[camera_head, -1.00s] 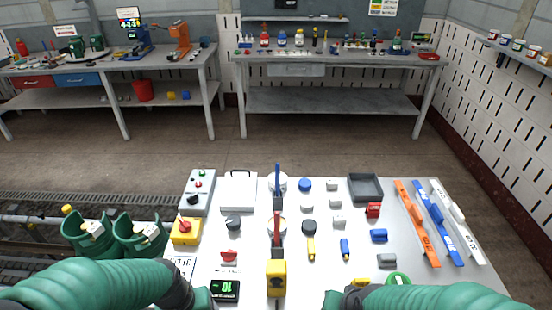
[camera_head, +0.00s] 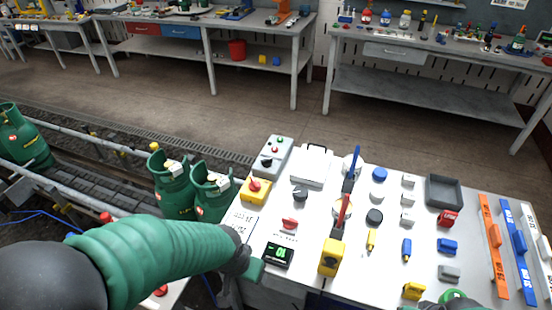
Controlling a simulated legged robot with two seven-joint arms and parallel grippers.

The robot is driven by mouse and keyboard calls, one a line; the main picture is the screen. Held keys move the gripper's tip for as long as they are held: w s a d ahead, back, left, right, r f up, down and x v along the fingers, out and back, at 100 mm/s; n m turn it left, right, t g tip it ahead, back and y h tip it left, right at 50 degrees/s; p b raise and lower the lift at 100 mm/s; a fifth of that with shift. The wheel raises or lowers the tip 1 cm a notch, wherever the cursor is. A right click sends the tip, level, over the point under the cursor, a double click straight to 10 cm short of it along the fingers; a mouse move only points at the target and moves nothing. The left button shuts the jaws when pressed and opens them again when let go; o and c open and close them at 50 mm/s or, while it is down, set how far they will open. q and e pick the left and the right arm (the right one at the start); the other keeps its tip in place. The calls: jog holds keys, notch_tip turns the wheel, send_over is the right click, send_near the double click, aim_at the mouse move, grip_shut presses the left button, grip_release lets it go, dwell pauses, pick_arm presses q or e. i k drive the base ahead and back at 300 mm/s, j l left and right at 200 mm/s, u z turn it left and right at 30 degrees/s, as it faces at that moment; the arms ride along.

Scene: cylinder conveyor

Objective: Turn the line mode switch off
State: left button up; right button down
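A red rotary switch (camera_head: 289,224) with a small label below it sits on the left part of the white bench panel (camera_head: 325,203). The label is too small to read, so I cannot tell for sure that this is the line mode switch. A black knob (camera_head: 300,194) sits behind it.
A grey control box (camera_head: 278,150) and a yellow box with a red button (camera_head: 256,189) stand on the panel's left side. Upright blue and red levers (camera_head: 344,211) rise mid-panel. Green gas cylinders (camera_head: 172,186) stand on the conveyor at left.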

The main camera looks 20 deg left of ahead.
aim_at(267, 163)
jog(key=u, duration=0.4)
jog(key=i+j+u, duration=0.1)
jog(key=u, duration=0.65)
jog(key=i+u, duration=0.15)
jog(key=u, duration=0.25)
jog(key=i+u, duration=0.1)
jog(key=i, duration=0.1)
